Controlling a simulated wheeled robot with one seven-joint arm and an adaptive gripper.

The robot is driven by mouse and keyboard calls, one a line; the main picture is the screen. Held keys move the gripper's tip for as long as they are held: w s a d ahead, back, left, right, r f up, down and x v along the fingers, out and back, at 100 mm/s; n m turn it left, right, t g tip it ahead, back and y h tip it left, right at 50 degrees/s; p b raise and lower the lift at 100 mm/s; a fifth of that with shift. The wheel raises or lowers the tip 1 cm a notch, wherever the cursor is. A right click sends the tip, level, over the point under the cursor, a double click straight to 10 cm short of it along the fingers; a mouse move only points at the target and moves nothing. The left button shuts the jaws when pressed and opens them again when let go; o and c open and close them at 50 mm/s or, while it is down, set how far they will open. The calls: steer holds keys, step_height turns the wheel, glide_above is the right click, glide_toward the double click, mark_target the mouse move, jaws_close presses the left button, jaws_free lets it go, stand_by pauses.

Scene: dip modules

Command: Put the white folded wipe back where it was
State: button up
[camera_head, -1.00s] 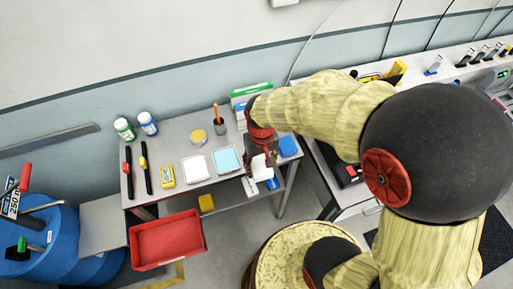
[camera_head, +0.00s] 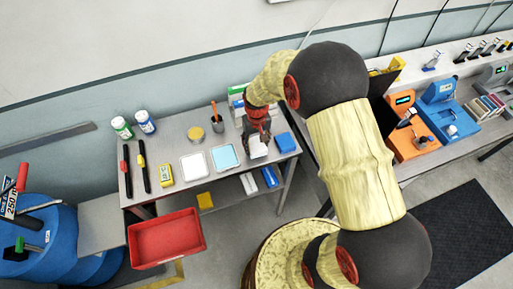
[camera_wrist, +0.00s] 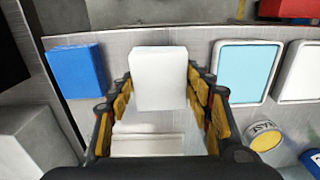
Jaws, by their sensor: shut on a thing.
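The white folded wipe (camera_head: 258,148) is held in my gripper (camera_head: 257,137) near the front right of the grey table (camera_head: 175,140). In the wrist view the wipe (camera_wrist: 158,75) stands between the fingers of my gripper (camera_wrist: 158,90), which are shut on it. A blue block (camera_head: 286,142) is just right of it in the head view. A light blue square in a white frame (camera_head: 225,157) is on its left. I cannot tell whether the wipe touches the table.
A white tray (camera_head: 194,166), a yellow device (camera_head: 165,175), a yellow-lidded jar (camera_head: 196,134) and an orange-handled tool in a dark cup (camera_head: 217,125) stand left. A green and white box (camera_head: 237,96) is behind. A red bin (camera_head: 166,239) sits in front, below the table.

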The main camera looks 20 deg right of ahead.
steer(key=shift+f, duration=1.35)
steer(key=shift+f, duration=0.1)
steer(key=o, duration=1.1)
